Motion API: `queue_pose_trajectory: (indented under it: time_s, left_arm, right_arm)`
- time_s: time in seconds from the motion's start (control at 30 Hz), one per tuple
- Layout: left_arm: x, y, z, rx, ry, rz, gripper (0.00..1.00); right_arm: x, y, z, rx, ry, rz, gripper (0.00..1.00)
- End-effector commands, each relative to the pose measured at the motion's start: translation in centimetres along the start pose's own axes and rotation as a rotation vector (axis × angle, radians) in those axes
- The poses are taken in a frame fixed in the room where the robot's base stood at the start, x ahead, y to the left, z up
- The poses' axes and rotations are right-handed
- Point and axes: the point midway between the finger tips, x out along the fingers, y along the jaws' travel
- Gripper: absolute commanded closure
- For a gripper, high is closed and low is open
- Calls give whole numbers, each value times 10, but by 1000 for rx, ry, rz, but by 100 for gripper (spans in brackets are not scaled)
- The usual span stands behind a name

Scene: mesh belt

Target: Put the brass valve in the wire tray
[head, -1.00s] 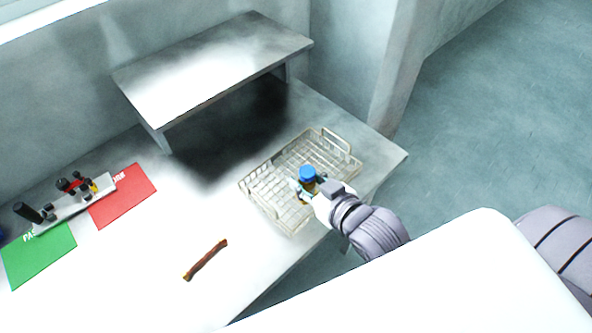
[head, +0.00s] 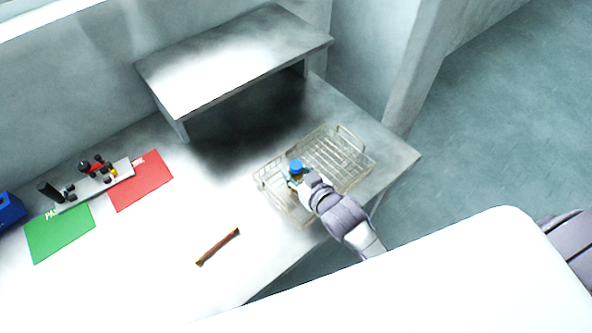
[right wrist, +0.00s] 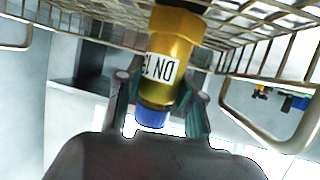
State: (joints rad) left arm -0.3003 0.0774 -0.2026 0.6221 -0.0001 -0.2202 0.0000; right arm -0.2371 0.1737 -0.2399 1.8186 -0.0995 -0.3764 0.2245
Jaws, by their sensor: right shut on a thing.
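The brass valve (right wrist: 172,55) has a blue cap and a white label marked DN 15. In the head view its blue top (head: 296,166) shows over the left part of the wire tray (head: 352,136). My right gripper (head: 296,182) is shut on the valve, with one finger on each side of it in the right wrist view (right wrist: 168,112). The tray's mesh (right wrist: 250,14) lies close to the valve's brass end there. I cannot tell whether the valve touches the tray floor. My left gripper is not in view.
A raised shelf (head: 235,55) stands behind the tray. A red-brown stick (head: 217,247) lies in front on the bench. A red mat (head: 147,183), a green mat (head: 60,235), a rack of small parts (head: 95,187) and a blue bin (head: 8,212) are at left.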

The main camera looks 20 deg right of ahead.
Motion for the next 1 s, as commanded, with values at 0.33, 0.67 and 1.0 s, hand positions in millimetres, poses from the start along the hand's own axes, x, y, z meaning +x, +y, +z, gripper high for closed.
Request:
queue_pose_trajectory:
  time_s: [0.33,0.67,1.0]
  left_arm:
    - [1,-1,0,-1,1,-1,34]
    - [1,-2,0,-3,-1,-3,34]
    - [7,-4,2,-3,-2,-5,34]
  right_arm:
    - [1,0,2,0,1,0,50]
    - [1,0,2,-1,0,0,38]
    - [-40,0,3,-1,-2,1,38]
